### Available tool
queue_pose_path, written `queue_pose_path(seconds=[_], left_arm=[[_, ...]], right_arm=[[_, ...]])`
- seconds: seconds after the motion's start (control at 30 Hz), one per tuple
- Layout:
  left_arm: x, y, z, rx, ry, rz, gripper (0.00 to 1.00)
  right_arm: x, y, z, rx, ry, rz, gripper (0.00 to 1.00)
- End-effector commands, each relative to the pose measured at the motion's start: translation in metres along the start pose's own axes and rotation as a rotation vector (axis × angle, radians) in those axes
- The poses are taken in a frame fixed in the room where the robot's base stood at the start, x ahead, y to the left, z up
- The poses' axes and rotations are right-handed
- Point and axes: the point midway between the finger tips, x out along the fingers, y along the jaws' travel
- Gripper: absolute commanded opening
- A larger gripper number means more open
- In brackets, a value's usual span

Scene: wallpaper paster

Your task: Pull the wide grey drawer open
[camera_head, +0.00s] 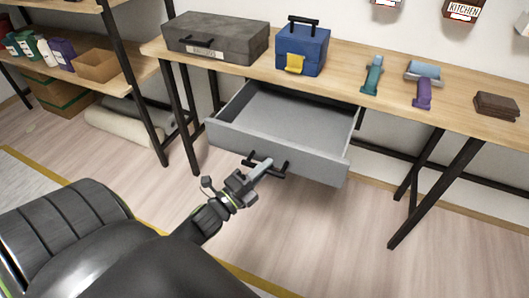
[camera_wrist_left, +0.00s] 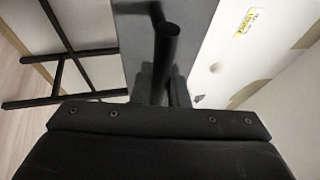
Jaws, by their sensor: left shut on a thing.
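The wide grey drawer (camera_head: 231,141) hangs under the wooden worktable in the head view. It stands well out from the table, and its empty inside shows. A black bar handle (camera_head: 282,172) is on its front. My left gripper (camera_head: 264,167) is at the middle of this handle, shut on it. In the left wrist view the black handle (camera_wrist_left: 168,45) runs up from between the gripper's fingers, which are mostly hidden. My right gripper is not in view.
On the worktable (camera_head: 340,72) stand a grey case (camera_head: 215,38), a blue toolbox (camera_head: 302,50), teal and purple hand tools and a dark brown block (camera_head: 496,105). Black table legs stand on both sides of the drawer. The floor in front is clear.

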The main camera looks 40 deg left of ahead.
Motion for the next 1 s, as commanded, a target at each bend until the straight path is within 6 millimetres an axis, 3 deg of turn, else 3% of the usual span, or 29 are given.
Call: queue_pose_path(seconds=[0.07,0.1,0.23,0.73,0.87,1.0], left_arm=[[0.000,0.001,0.000,0.001,0.000,0.001,0.00],[0.000,0.001,0.000,0.001,0.000,0.001,0.19],[0.000,0.001,0.000,0.001,0.000,0.001,0.36],[-0.006,0.001,0.000,0.000,0.000,0.003,0.36],[-0.024,0.002,0.000,0.001,0.001,0.005,0.36],[-0.053,0.002,0.000,0.000,0.000,0.007,0.36]], right_arm=[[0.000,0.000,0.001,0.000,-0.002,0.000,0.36],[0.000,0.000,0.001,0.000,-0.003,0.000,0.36],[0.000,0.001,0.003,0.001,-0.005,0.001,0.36],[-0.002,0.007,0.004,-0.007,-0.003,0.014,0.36],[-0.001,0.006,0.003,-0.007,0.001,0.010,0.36],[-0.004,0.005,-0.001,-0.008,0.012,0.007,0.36]])
